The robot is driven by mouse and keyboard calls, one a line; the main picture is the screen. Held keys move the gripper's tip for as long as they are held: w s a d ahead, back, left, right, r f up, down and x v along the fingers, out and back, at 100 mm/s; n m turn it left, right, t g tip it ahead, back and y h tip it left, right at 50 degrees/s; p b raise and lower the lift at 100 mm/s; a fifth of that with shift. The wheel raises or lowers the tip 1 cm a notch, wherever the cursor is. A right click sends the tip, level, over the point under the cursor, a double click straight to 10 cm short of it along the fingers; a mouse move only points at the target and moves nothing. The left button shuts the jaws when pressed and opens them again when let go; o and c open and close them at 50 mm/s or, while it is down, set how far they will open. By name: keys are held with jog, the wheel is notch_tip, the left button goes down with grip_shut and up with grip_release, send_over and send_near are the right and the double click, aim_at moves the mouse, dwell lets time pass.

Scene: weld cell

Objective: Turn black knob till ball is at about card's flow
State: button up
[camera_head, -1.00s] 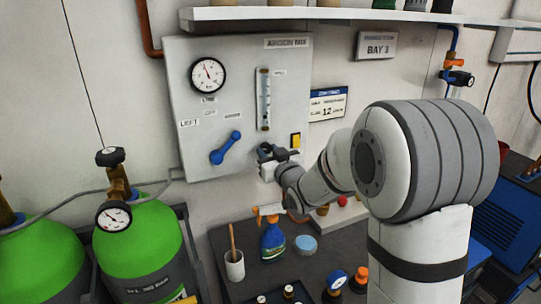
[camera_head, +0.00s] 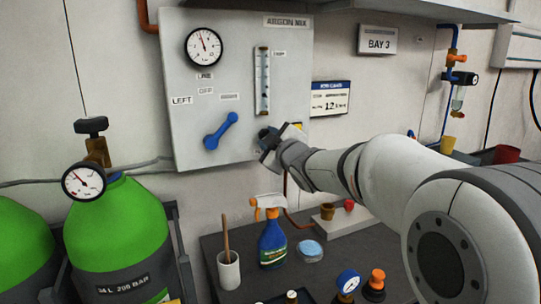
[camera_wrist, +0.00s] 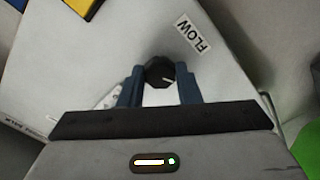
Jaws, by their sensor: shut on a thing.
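The black knob (camera_wrist: 160,71) sits on the grey panel (camera_head: 185,110) beside the FLOW label (camera_wrist: 193,33) in the wrist view. My gripper (camera_wrist: 160,82) has its two blue fingers on either side of the knob and is shut on it. A white mark shows on the knob's face. The card (camera_head: 330,98) right of the panel has a blue header and reads about 12.
A blue lever (camera_head: 220,131) and a round gauge (camera_head: 203,47) are on the panel left of the tube. A yellow piece (camera_wrist: 82,6) is near the gripper. A spray bottle (camera_head: 271,238) and a cup (camera_head: 228,270) stand on the bench below. Green cylinders (camera_head: 118,235) stand left.

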jog(key=n+b, duration=0.8)
jog(key=n, duration=0.3)
jog(key=shift+r+n+b, duration=0.15)
jog(key=shift+n+b, duration=0.15)
jog(key=shift+n, duration=0.1)
dwell(0.3)
jog(key=o, duration=1)
jog(key=shift+c, duration=0.2)
jog(key=v, duration=0.7)
jog(key=shift+s+d, duration=0.2)
jog(key=shift+s, duration=0.15)
